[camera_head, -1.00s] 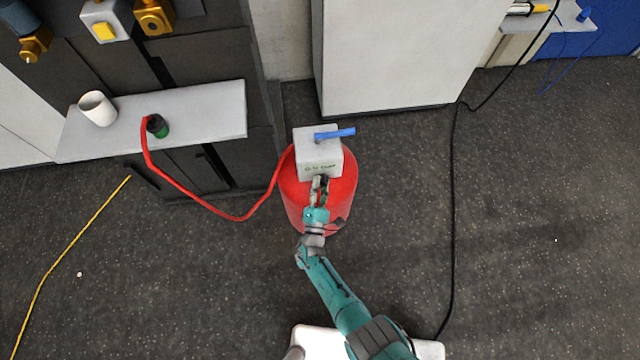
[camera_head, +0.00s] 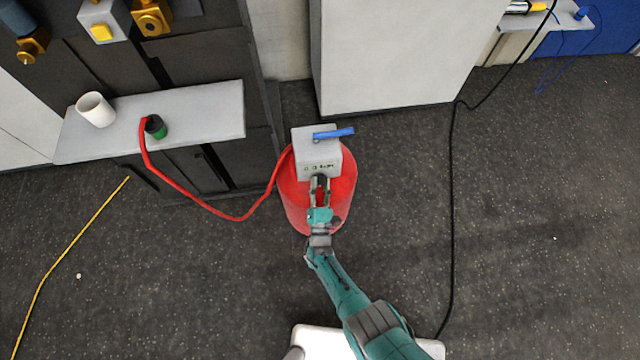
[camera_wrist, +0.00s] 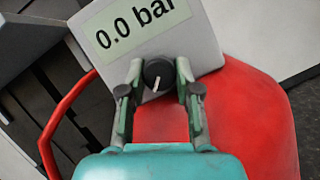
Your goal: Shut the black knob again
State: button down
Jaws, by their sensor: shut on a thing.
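The black knob (camera_wrist: 158,75) sits on the front of a grey box (camera_wrist: 205,45) with a display reading 0.0 bar. A white mark on the knob points down and slightly left in the wrist view. The grey box (camera_head: 312,145) stands on top of a red tank (camera_head: 337,195) in the head view. My gripper (camera_wrist: 158,85) has one finger on each side of the knob and is shut on it. In the head view my gripper (camera_head: 320,182) reaches the front of the box and largely hides the knob.
A blue lever (camera_head: 335,133) lies across the box top, pointing right. A red hose (camera_head: 205,208) runs from the tank to a grey shelf (camera_head: 200,112) with a white cup (camera_head: 96,109) and a green-black fitting (camera_head: 157,127). A black cable (camera_head: 453,200) lies on the floor at right.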

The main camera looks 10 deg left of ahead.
jog(key=c, duration=0.8)
grip_release()
jog(key=shift+s, duration=0.15)
jog(key=v, duration=1.1)
jog(key=shift+s+f, duration=0.3)
jog(key=shift+d, duration=0.15)
